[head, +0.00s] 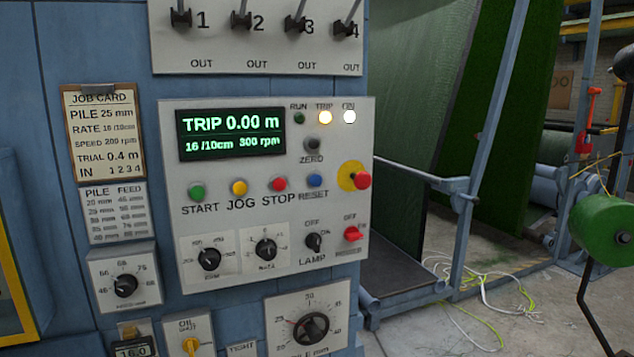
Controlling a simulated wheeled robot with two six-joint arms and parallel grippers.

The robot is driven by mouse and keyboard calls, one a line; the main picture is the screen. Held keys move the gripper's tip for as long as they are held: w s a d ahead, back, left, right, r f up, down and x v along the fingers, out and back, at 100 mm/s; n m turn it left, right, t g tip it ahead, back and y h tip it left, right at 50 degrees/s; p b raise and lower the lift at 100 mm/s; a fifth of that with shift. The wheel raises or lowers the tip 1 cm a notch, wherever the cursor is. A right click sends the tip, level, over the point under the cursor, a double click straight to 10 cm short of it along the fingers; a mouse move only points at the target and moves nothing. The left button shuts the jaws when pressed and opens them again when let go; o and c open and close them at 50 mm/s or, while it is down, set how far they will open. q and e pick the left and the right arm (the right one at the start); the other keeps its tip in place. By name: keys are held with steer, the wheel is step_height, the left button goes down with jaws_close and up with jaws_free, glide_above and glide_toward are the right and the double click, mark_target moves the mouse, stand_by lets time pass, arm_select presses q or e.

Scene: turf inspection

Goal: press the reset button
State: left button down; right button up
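The blue reset button (315,181) sits on the grey control panel (222,275), above the label RESET and right of the red stop button (278,184). A yellow jog button (239,188) and a green start button (196,191) are further left in the same row. The display (230,134) reads TRIP 0.00 m, 16/10cm, 300 rpm. The TRIP lamp (325,117) and the lamp right of it (349,116) are lit; the RUN lamp (299,118) is dark. Neither of my grippers is in view.
A red mushroom button (362,181) on a yellow base sticks out right of the reset button. Below are several knobs and a red switch (353,233). A job card (103,135) hangs at left. A metal frame (487,140) and a green roll (603,230) stand at right.

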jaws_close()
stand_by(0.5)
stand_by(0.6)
